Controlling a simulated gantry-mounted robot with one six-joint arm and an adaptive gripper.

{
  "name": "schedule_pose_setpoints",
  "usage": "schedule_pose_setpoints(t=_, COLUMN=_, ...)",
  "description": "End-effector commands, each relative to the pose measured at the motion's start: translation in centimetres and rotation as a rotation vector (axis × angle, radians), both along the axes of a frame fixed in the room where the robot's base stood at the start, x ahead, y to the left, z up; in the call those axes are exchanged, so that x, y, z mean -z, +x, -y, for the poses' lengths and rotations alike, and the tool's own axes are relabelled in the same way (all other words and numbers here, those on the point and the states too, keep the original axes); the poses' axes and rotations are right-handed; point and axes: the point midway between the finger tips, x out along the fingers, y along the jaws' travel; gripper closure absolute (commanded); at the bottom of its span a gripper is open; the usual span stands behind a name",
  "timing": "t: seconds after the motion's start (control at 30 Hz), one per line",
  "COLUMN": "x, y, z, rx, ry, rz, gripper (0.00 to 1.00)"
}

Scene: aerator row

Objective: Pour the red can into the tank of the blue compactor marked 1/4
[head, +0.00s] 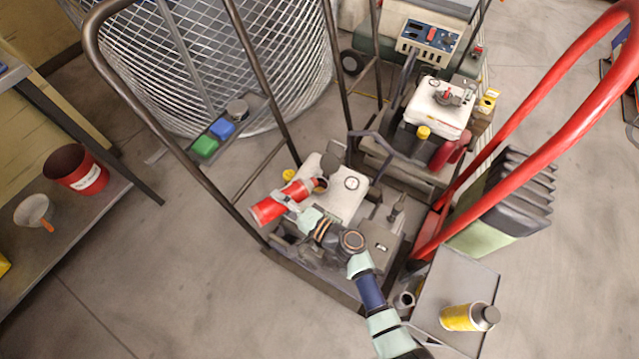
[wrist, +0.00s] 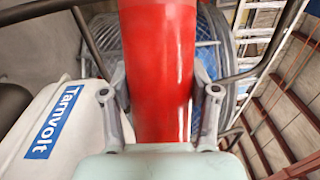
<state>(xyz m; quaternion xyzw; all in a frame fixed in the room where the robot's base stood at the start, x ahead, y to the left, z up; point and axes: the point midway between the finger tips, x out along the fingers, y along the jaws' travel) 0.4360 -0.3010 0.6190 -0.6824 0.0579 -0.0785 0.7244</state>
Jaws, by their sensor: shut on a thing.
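The red can (head: 265,211) lies tilted across the left side of the nearer machine's white tank (head: 345,198). My gripper (head: 291,196) is shut around the can's body; in the wrist view the red can (wrist: 158,70) sits between both fingers (wrist: 160,100). The can's right end is at a dark round filler opening (head: 320,185) on the tank; I cannot tell whether anything flows. The tank has a round gauge and, in the wrist view, a blue "Tarnvolt" label (wrist: 53,121). No 1/4 mark is readable, and the machine's blue colour does not show clearly.
Dark handle bars (head: 150,115) and a red bar (head: 545,95) rise around the machine. A second white tank (head: 440,105) with a yellow cap stands behind. A shelf at left holds a red bucket (head: 75,170) and a funnel (head: 35,211).

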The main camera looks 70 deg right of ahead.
Motion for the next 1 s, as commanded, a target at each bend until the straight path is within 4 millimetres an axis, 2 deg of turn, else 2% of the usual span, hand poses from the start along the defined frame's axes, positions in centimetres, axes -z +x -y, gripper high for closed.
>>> schedule_pose_setpoints(t=1.0, x=0.38, y=-0.06, z=0.13, rx=0.0, ry=0.054, rz=0.033, gripper=0.8)
